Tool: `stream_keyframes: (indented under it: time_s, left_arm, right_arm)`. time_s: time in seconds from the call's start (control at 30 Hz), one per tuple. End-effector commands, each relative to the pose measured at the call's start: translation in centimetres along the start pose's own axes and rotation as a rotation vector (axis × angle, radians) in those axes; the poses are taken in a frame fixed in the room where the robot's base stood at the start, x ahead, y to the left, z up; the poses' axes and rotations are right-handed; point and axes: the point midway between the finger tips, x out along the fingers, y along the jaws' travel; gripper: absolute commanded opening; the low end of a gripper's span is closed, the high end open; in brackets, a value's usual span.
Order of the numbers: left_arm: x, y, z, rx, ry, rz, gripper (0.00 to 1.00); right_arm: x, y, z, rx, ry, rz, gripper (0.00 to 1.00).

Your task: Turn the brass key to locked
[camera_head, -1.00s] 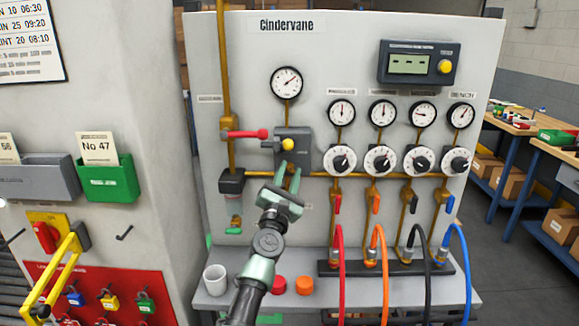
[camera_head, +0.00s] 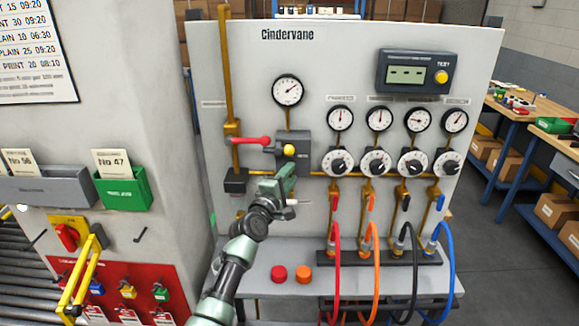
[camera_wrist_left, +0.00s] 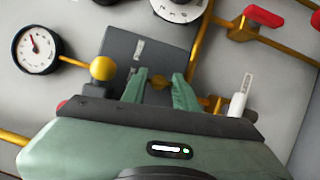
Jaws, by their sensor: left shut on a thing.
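The grey box (camera_head: 293,143) is on the panel's left half, below a round gauge, with a yellow-brass ball knob (camera_head: 289,150) on its front. My left gripper (camera_head: 288,172) is at the box's lower edge. In the left wrist view, my left gripper (camera_wrist_left: 160,78) has its green fingers against the box's face, shut on a small brass piece, apparently the brass key (camera_wrist_left: 160,83). The fingers hide most of the key, so its angle and any lock marking cannot be read. My right gripper is not in view.
A red-handled valve (camera_head: 250,140) is left of the box on a brass pipe. Several dials and gauges fill the panel's right half. Red (camera_head: 279,273) and orange (camera_head: 304,274) caps and coloured hoses are on the shelf below. A green bin (camera_head: 123,188) hangs at left.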

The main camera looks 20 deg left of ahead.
Motion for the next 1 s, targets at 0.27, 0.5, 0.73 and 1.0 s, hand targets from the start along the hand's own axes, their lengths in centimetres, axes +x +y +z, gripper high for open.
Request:
stream_keyframes:
  time_s: [0.27,0.5,0.73,1.0]
  left_arm:
    - [0.0,0.5,-0.2,0.116,0.005,-0.043,0.0]
    - [0.0,0.4,-0.3,0.152,0.006,-0.056,0.0]
    - [0.1,0.4,-0.3,0.156,0.006,-0.056,0.0]
    - [0.1,0.5,-0.3,0.155,0.005,-0.056,0.51]
  right_arm:
    - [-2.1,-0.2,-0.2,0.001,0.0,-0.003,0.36]
    - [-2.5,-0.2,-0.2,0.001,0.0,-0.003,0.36]
    - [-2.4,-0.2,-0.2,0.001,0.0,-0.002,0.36]
    - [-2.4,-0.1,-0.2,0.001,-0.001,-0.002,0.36]
